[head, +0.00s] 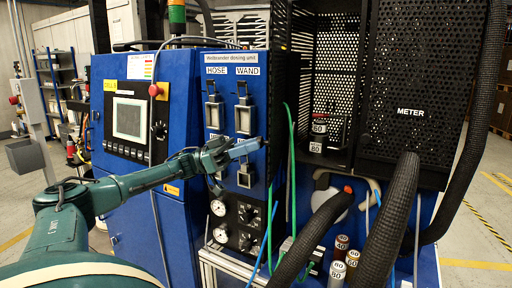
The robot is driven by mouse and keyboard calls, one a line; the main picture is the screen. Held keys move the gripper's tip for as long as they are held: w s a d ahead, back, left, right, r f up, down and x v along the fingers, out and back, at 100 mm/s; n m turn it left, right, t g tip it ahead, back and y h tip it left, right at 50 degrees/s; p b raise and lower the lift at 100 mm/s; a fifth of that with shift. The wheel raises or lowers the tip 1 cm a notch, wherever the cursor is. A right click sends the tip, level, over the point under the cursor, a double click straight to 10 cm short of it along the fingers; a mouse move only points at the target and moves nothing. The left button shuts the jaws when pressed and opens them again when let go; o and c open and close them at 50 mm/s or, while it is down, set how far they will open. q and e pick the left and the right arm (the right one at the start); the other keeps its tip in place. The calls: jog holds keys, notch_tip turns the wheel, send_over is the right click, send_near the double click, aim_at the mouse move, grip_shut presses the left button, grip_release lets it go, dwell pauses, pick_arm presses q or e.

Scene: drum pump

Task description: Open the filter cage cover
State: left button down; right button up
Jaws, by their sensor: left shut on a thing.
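Black perforated cage panels fill the upper right of the head view. The large panel marked METER (412,75) stands upright at the right; I cannot tell which panel is the filter cage cover. To its left is a bay with a perforated back (337,65). My left gripper (226,154) is in front of the blue cabinet's side panel, left of the cage. It is shut on a pale blue bar-like piece (245,148), whose far end reaches the panel's right edge. Contact with the panel is unclear. My right gripper is out of view.
Levers marked HOSE (213,110) and WAND (242,108) are just above my left gripper. Gauges (219,208) lie below it. Thick black hoses (385,220) rise before the cage. Numbered bottles (337,270) stand low between them. Green tubes (270,200) hang beside the panel.

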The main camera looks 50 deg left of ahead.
pick_arm(q)
jog(key=c, duration=1.6)
grip_release()
jog(key=o, duration=0.4)
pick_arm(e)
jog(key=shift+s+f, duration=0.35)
pick_arm(q)
jog(key=shift+a, duration=0.1)
jog(key=b+v, duration=0.4)
jog(key=v, duration=0.9)
jog(key=shift+f, duration=0.15)
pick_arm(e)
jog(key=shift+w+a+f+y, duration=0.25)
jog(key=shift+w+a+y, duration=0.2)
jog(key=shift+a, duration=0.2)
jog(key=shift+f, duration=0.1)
